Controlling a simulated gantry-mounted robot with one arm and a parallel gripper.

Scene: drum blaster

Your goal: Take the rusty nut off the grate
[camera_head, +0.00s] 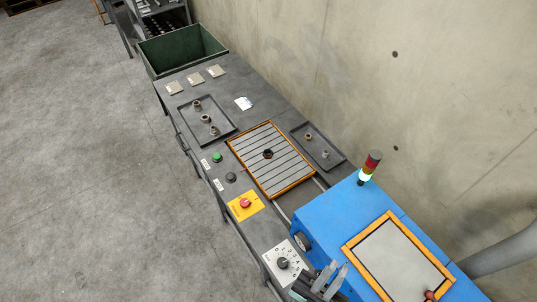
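The rusty nut (267,154) is a small dark brown piece lying near the middle of the slatted grate (285,176). The grate has an orange frame and sits in front of the blue blaster cabinet. What I take for my gripper (330,280) shows at the bottom edge as grey and dark finger-like shapes, beside the cabinet and well away from the nut. It is cut off by the frame, and I cannot tell whether its fingers are open or shut. I see nothing held in it.
A left tray (222,115) holds several fittings. A right tray (332,160) holds two small parts. A green bin (152,70) stands at the far end. The blue cabinet (345,215) carries a signal light (371,163) lit green. A red button on a yellow plate (257,206) sits left of the grate.

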